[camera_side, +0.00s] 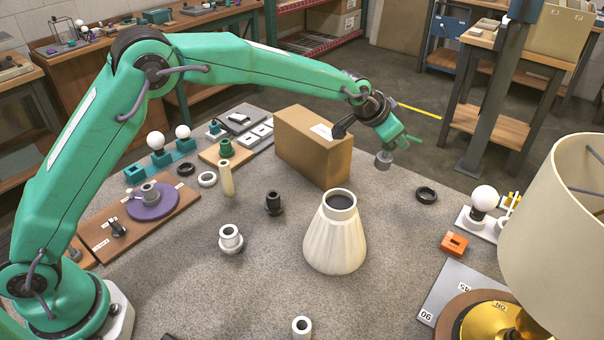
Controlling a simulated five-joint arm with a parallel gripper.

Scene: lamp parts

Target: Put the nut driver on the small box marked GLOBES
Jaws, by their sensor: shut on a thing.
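The brown cardboard box (316,150) stands at the back middle of the grey work surface. A small white label lies on its top; its lettering is too small to read. My gripper (388,143) is in the air, just right of the box, and is shut. A short grey cylindrical piece (384,160) shows at its lower end, apparently part of the nut driver. The rest of the tool is hidden or hard to tell from the jaws. The held piece is apart from the box top and over the surface to its right.
A white fluted shade (335,240) stands in front of the box. A black ring (426,195), an orange block (454,243) and a bulb stand (484,205) lie to the right. A large cream lampshade (565,210) fills the right edge. Several small parts lie left.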

